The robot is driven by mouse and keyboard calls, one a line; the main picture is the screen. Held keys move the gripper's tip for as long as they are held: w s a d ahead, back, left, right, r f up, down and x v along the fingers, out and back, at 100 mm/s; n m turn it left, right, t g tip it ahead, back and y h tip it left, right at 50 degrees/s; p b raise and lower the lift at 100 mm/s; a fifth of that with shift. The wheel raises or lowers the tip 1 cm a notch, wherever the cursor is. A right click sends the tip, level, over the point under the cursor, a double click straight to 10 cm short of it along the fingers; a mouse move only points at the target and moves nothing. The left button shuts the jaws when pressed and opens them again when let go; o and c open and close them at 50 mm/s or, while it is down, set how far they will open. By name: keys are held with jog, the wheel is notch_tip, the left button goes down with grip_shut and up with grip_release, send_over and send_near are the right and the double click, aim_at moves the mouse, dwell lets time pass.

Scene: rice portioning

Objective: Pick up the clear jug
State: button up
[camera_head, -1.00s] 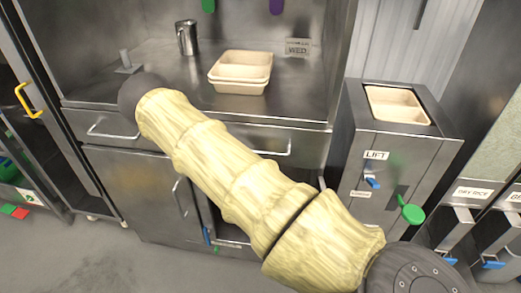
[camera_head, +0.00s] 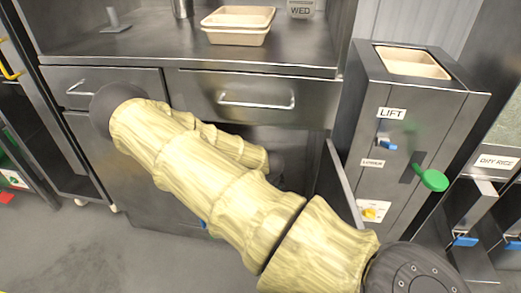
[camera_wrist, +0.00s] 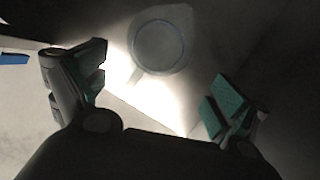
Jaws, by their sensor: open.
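In the wrist view the clear jug (camera_wrist: 160,47) shows as a faint round rim, seen from above, with what looks like a handle toward the lower left. It stands on a bright lit surface inside a dark space. My gripper (camera_wrist: 156,85) is open and empty, with green-padded fingers to the left and right. The jug is ahead of the fingers, roughly centred between them, and apart from both. In the head view my arm reaches low toward the cabinet opening under the counter. My gripper and the jug are hidden there.
An open cabinet door (camera_head: 342,187) stands right of the opening. The lift unit (camera_head: 398,150), with a green knob (camera_head: 431,179), is at the right. Drawers (camera_head: 255,97) lie above the opening. Cream trays (camera_head: 237,37) and a metal cup (camera_head: 182,8) stand on the counter.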

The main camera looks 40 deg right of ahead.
jog(key=shift+a+b+x, duration=0.15)
jog(key=shift+b+x, duration=0.9)
jog(key=shift+x, duration=1.55)
jog(key=shift+a+b+x, duration=0.1)
jog(key=shift+b+x, duration=0.9)
jog(key=shift+x, duration=1.6)
jog(key=shift+c, duration=0.5)
jog(key=c, duration=0.9)
